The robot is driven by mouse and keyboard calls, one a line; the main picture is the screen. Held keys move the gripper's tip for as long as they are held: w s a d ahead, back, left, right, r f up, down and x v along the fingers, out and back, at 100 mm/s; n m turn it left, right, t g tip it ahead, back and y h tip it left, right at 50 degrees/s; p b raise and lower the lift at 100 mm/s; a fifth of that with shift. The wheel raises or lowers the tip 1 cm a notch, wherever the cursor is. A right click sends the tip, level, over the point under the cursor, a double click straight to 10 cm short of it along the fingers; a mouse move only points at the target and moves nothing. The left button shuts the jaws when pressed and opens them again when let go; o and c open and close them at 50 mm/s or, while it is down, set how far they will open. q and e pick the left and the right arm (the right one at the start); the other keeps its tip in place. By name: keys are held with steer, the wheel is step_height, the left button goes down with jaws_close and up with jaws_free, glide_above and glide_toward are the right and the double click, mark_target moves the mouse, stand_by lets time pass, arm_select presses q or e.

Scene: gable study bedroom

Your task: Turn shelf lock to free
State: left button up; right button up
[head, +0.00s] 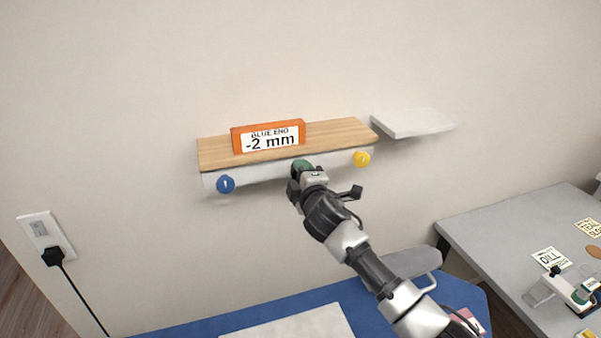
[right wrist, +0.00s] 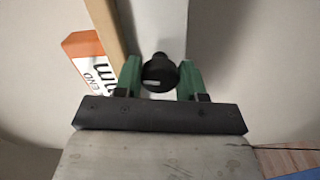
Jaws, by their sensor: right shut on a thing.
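The wall shelf (head: 345,132) has a wooden top and a pale front rail (head: 245,172). A blue knob (head: 226,184) sits at the rail's left end and a yellow knob (head: 361,158) at its right end. My right gripper (head: 300,168) is at the middle of the rail and hides what is there in the head view. In the right wrist view, its green fingers (right wrist: 160,80) are shut on a round black knob (right wrist: 161,68), which has a short pale mark on its face. I cannot read any lock label. My left gripper is not in view.
An orange-framed sign (head: 268,136) reading "BLUE END -2 mm" stands on the shelf. A small white shelf (head: 412,123) is to the right. Below are a blue surface (head: 375,305) and a grey table (head: 500,245) with cards. A plugged socket (head: 43,232) is at left.

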steer(key=shift+n, duration=0.9)
steer(key=o, duration=0.9)
steer(key=b+v, duration=0.2)
steer(key=v, duration=0.8)
steer(key=shift+s, duration=0.4)
